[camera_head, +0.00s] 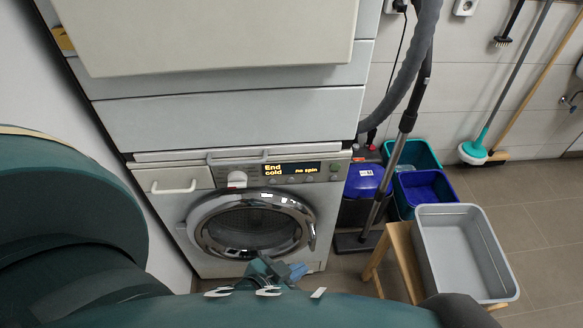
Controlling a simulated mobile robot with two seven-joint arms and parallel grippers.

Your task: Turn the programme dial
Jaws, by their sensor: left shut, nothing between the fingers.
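The programme dial (237,178) is a white round knob on the control panel of the front-loading washing machine (325,202). It sits left of the lit display (291,169), which reads "End", "cold" and "no spin". My left gripper (291,271) is low in front of the machine, below the round door (208,239) in the picture and well apart from the dial. It is shut and empty; my own arm hides part of it. My right gripper is not in view.
A white appliance (230,117) is stacked above the washer. Right of the washer are a grey hose (408,75), blue and teal buckets (424,189), and a grey tub (463,245) on a wooden stool (402,255). A white wall (45,85) stands close at left.

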